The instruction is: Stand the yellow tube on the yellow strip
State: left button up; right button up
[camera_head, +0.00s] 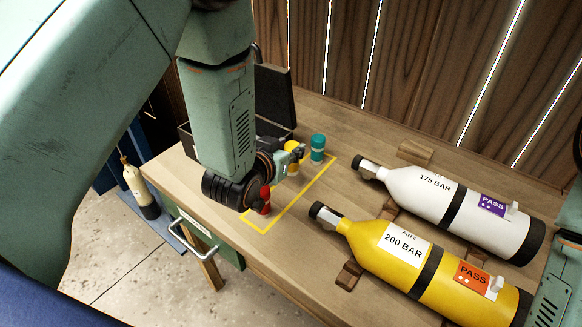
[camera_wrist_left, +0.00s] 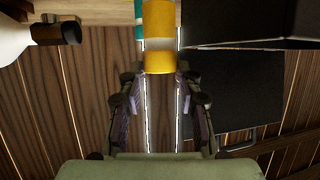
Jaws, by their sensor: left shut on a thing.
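The yellow tube (camera_head: 292,160), with a pale band, is upright or nearly so by the yellow strip (camera_head: 300,197) on the wooden bench. My left gripper (camera_head: 295,152) is shut on it. In the left wrist view the yellow tube (camera_wrist_left: 158,22) sits between the fingertips of my left gripper (camera_wrist_left: 158,75). A teal tube (camera_head: 318,142) stands just behind and right of it. A red tube (camera_head: 265,202) stands at the strip's near end, partly beside my wrist. I cannot tell whether the yellow tube's base touches the bench. My right gripper is not seen.
A white cylinder (camera_head: 415,187) and a yellow cylinder (camera_head: 385,245) lie on wooden chocks at the right. An open black case (camera_head: 273,95) stands behind my left arm. A drawer handle (camera_head: 180,240) sticks out at the front. Bare bench lies between strip and cylinders.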

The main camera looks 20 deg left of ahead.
pick_arm(q)
notch_tip(320, 180, down, 4)
jog(key=shift+s+f+b, duration=0.1)
jog(key=shift+b, duration=0.25)
jog(key=shift+d, duration=0.2)
jog(key=shift+f, duration=0.15)
jog(key=o, duration=0.8)
jog(key=shift+c, duration=0.2)
jog(key=o, duration=0.4)
jog(key=shift+f, duration=0.1)
